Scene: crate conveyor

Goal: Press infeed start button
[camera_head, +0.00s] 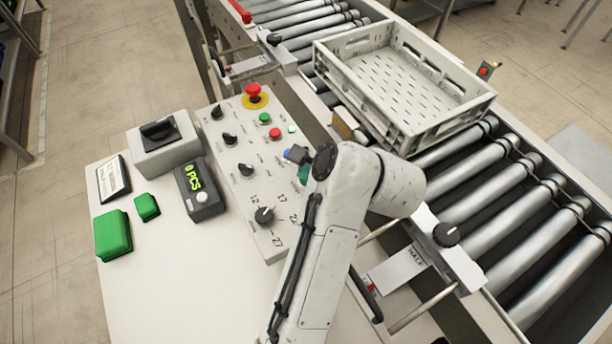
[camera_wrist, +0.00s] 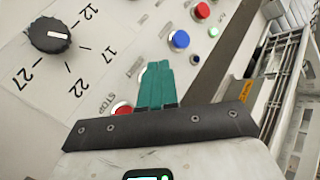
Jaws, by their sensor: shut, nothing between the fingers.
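The sloped control panel (camera_head: 238,172) carries several small buttons and knobs. In the wrist view my gripper (camera_wrist: 157,72) has its teal fingers shut together with nothing between them. The fingertips lie over a button with a pale rim, whose face they mostly hide. Its label is partly covered, and I cannot tell whether tips and button touch. A red button (camera_wrist: 122,109) labelled STOP sits just beside the fingers, and a blue button (camera_wrist: 180,39) lies beyond them. In the head view the teal fingers show only partly beside my wrist. I cannot read which button is infeed start.
A red emergency stop (camera_head: 253,92) stands at the panel's far end. A black dial (camera_head: 264,215) sits at the near end. A grey crate (camera_head: 350,88) rests on the roller conveyor (camera_head: 508,190) to the right. A counter (camera_head: 198,190) reads 0 PCS.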

